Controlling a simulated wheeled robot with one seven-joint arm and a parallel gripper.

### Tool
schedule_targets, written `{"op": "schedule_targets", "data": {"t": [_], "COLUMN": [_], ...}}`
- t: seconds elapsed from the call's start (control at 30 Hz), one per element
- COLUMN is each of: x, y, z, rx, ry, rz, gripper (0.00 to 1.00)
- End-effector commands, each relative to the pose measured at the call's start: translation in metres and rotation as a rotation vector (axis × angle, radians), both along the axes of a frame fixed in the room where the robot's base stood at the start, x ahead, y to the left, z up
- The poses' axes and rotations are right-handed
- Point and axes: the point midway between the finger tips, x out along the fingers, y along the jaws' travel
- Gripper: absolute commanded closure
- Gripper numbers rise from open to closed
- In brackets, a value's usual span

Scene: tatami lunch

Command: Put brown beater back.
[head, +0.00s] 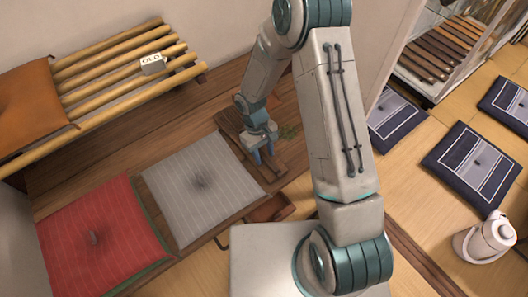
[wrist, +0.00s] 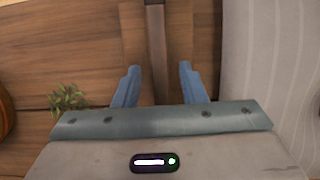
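A long, straight brown bar (wrist: 156,50), which looks like the brown beater, lies on a wooden surface in the wrist view. It runs from the top edge down between my fingers. My gripper (wrist: 157,84) is open, with one blue finger on each side of the bar and a gap on both sides. Its near end is hidden by my gripper body. In the head view my gripper (head: 264,153) points down over the dark wooden platform, beside the grey cushion. The bar is hard to make out there.
A grey striped cushion (head: 190,205) and a red cushion (head: 80,245) lie left of my gripper. A slatted bamboo bench (head: 110,88) stands at the back left.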

Motion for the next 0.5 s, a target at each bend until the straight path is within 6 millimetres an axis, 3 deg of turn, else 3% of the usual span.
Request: {"op": "schedule_targets", "data": {"t": [0.33, 0.5], "x": [0.001, 0.007], "y": [0.0, 0.004], "z": [0.002, 0.02], "rx": [0.0, 0.001], "ry": [0.0, -0.004], "rz": [0.0, 0.001], "gripper": [0.58, 0.58]}}
